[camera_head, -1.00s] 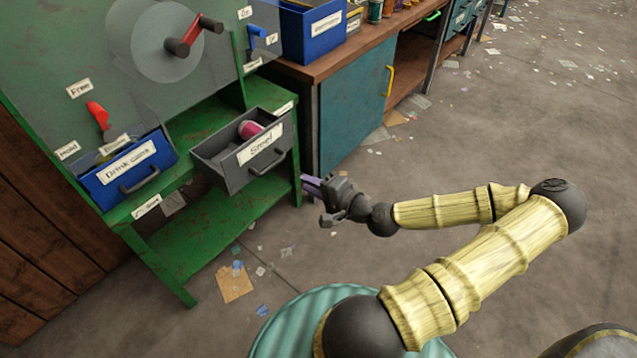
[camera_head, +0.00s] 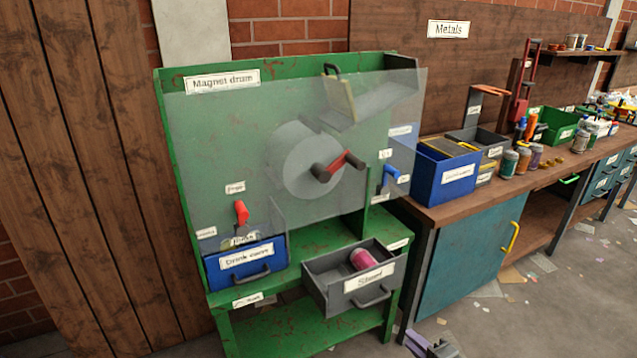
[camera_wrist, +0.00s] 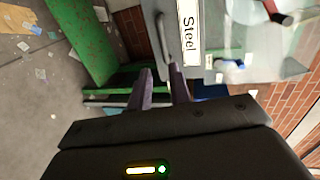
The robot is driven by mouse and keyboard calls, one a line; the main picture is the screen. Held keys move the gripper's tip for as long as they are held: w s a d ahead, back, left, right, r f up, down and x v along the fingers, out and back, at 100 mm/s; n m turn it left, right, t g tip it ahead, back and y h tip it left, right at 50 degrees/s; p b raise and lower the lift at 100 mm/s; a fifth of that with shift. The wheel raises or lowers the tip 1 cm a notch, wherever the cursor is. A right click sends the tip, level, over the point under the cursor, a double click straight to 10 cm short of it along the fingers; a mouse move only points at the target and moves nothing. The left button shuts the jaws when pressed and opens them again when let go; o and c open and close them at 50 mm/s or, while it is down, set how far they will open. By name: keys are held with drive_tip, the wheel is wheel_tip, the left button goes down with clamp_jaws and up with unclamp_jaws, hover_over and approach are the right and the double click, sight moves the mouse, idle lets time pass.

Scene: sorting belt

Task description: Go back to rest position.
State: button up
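My gripper (camera_wrist: 163,88) shows in the wrist view with its two purple fingers a little apart and nothing between them. In the head view only its tip (camera_head: 425,345) shows at the bottom edge, low in front of the green magnet drum stand (camera_head: 210,80). The grey Steel drawer (camera_head: 330,283) stands pulled out of the stand, with a pink can (camera_head: 363,260) in it. In the wrist view the Steel drawer (camera_wrist: 165,40) is just past the fingers, apart from them.
A blue drink cans drawer (camera_head: 245,262) sits left of the Steel drawer. A red-handled crank (camera_head: 340,165) and a clear panel are above. A workbench (camera_head: 470,205) with a blue bin (camera_head: 445,178) stands at the right. Floor (camera_head: 560,290) at the right is open, with scraps.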

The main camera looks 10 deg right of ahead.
drive_tip(key=s+a+f+n+g+y, duration=0.1)
drive_tip(key=s+a+f+n+g, duration=0.3)
drive_tip(key=a+f+n+g, duration=0.4)
drive_tip(key=s+a+r+n+g+h+p, duration=0.1)
drive_tip(key=r+p, duration=0.8)
drive_tip(key=r, duration=0.9)
drive_tip(key=a+r+n+g+h+p, duration=0.3)
drive_tip(key=r+p, duration=0.6)
drive_tip(key=r, duration=1)
drive_tip(key=shift+s+a+r+n+h, duration=0.15)
drive_tip(key=shift+s+a+n+h, duration=0.25)
drive_tip(key=shift+a+n+h, duration=0.65)
drive_tip(key=shift+a, duration=0.2)
drive_tip(key=shift+d, duration=0.1)
